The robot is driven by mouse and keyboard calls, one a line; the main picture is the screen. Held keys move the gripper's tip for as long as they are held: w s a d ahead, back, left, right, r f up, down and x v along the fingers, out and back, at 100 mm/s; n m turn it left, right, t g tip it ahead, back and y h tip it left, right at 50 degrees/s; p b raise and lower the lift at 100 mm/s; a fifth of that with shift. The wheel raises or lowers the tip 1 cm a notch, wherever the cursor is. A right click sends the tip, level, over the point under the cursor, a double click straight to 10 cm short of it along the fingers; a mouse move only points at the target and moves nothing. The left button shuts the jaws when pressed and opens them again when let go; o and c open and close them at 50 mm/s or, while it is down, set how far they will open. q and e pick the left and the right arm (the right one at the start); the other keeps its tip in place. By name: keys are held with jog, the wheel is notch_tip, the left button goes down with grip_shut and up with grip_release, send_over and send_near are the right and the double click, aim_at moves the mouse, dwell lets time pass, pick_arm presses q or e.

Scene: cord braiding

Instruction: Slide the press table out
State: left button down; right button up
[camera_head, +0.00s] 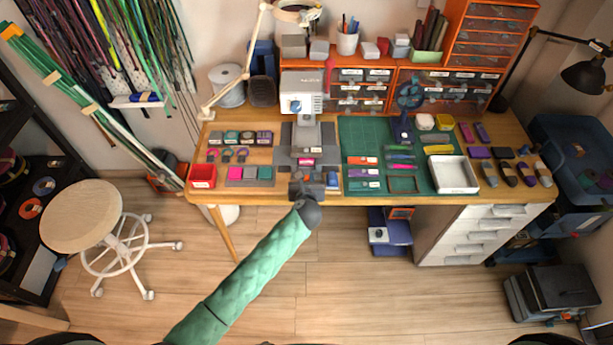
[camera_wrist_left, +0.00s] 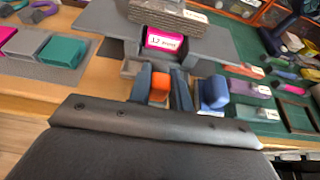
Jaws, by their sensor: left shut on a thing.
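The grey press (camera_head: 302,92) stands at the back middle of the wooden table, with its flat grey press table (camera_head: 285,157) low in front. A pink die labelled 12 mm (camera_wrist_left: 162,40) sits at the press table's front; it also shows in the head view (camera_head: 305,161). My left gripper (camera_head: 307,187) is at the wooden table's front edge, just in front of the press table. In the left wrist view its fingers (camera_wrist_left: 161,90) are shut on a small orange handle (camera_wrist_left: 160,83) below the die. How the handle joins the press table is partly hidden. My right gripper is not in view.
Left of the press lie a red box (camera_head: 203,176) and several dies. Right are a green mat (camera_head: 362,134) with small tools and a white tray (camera_head: 453,174). A stool (camera_head: 82,215) stands at left. The floor in front is clear.

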pick_arm(q)
jog(key=c, duration=1.3)
grip_release()
jog(key=shift+s, duration=0.1)
jog(key=shift+s+r, duration=0.1)
jog(key=shift+s, duration=0.4)
jog(key=b+v, duration=0.2)
jog(key=v, duration=0.5)
jog(key=shift+w+r, duration=0.1)
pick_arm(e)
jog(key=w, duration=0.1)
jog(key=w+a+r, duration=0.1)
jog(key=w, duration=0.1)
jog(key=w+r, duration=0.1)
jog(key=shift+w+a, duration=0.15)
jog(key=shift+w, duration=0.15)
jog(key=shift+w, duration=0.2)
